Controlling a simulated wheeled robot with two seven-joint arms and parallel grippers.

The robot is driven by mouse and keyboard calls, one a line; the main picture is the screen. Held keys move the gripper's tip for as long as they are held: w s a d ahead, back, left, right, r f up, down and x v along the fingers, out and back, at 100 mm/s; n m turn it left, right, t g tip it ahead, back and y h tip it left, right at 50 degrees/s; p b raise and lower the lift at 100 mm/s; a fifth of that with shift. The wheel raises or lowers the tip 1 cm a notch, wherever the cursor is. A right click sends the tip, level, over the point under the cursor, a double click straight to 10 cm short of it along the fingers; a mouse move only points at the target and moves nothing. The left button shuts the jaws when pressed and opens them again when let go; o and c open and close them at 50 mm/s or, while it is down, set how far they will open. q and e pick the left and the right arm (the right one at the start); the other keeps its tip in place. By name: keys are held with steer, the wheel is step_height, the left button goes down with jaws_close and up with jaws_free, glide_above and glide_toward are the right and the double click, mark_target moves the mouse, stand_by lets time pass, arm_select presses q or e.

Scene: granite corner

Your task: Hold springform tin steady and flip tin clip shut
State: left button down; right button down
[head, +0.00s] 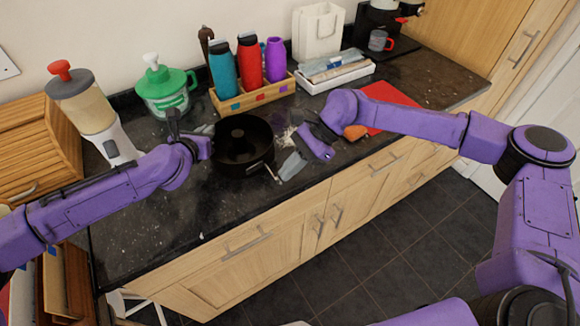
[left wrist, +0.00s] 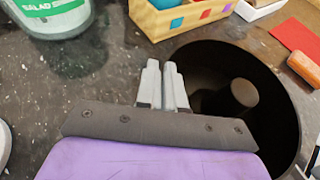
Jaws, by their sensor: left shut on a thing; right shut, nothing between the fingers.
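The dark round springform tin (head: 243,160) stands on the granite worktop, open at the top. It shows large at the right in the left wrist view (left wrist: 285,90). My left gripper (head: 209,132) is shut on the tin's left wall, and its grey fingers also show in the left wrist view (left wrist: 163,85). A small pale piece that looks like the tin clip (head: 270,173) sits at the tin's front right; I cannot tell its angle. My right gripper (head: 300,153) is shut and empty, right of the tin and apart from it; its fingertips are hard to make out.
Behind the tin stands a wooden box (head: 255,97) with several bottles. A green-lidded jar (head: 163,95) and a blender (head: 95,115) are at the left. A red board (head: 390,98) and an orange-brown item (head: 355,132) lie right. The front worktop at left is clear.

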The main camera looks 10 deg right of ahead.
steer(key=s+a+m+t, duration=0.1)
steer(key=m+t, duration=0.1)
steer(key=shift+s+a+m, duration=0.1)
steer(key=shift+s+m, duration=0.1)
steer(key=shift+m, duration=0.2)
steer(key=a+m+t, duration=0.1)
steer(key=s+a+m+t, duration=0.1)
steer(key=m+t, duration=0.1)
steer(key=a+m+t, duration=0.1)
steer(key=m+t+h, duration=0.1)
steer(key=m, duration=0.1)
steer(key=a+m+t, duration=0.1)
steer(key=shift+s+a+m+h, duration=0.3)
steer(key=shift+a+m, duration=0.05)
steer(key=shift+m, duration=0.05)
steer(key=shift+w+a+m+t+h, duration=0.1)
steer(key=shift+a+m+t+h, duration=0.45)
steer(key=shift+m, duration=0.35)
steer(key=shift+w, duration=0.1)
steer(key=shift+w+d, duration=0.1)
steer(key=shift+d, duration=0.05)
steer(key=shift+w+d, duration=0.4)
steer(key=shift+w, duration=0.15)
